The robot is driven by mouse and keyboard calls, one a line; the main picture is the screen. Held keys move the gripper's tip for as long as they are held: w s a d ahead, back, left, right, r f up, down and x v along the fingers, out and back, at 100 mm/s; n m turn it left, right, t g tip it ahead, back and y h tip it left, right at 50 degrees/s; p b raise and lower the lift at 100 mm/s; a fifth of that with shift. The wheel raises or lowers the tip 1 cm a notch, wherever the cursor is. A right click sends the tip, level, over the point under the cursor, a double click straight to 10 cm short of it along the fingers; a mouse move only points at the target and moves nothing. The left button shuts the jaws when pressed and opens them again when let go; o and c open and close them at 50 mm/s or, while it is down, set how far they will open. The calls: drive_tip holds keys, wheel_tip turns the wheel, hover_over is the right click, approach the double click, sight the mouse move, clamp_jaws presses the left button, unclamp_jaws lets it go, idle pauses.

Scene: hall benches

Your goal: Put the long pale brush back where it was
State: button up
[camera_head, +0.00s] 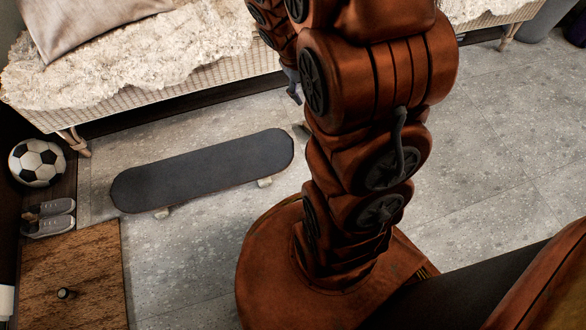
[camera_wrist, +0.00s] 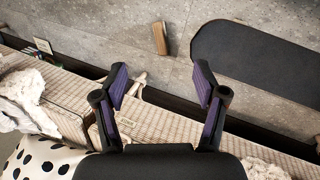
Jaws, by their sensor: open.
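A small brown wooden piece with a pale side (camera_wrist: 160,38), which looks like the brush, lies on the grey floor beside the skateboard (camera_wrist: 255,50) in the wrist view. In the head view my arm hides most of the gripper.
A woven bench (camera_head: 200,78) with a fluffy throw and cushion stands at the back. A football (camera_head: 37,162), grey shoes (camera_head: 48,217) and a wooden cabinet top (camera_head: 70,275) are at left. The floor at right is clear.

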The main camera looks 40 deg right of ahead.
drive_tip(key=s+a+r+g+y, duration=0.1)
drive_tip(key=s+a+r, duration=0.3)
drive_tip(key=s+a, duration=0.6)
drive_tip(key=s+a+r+n+g+y, duration=0.1)
drive_tip(key=s+a+r, duration=0.3)
drive_tip(key=s+a, duration=0.5)
drive_tip(key=shift+s+a+r+g+y, duration=0.2)
drive_tip(key=shift+s+a+g+y, duration=0.15)
drive_tip(key=shift+a+y, duration=0.45)
drive_tip(key=shift+d, duration=0.1)
wheel_tip(320, 180, up, 40)
drive_tip(key=w+t+p, duration=0.1)
drive_tip(key=t+p, duration=0.1)
drive_tip(key=p, duration=3.6)
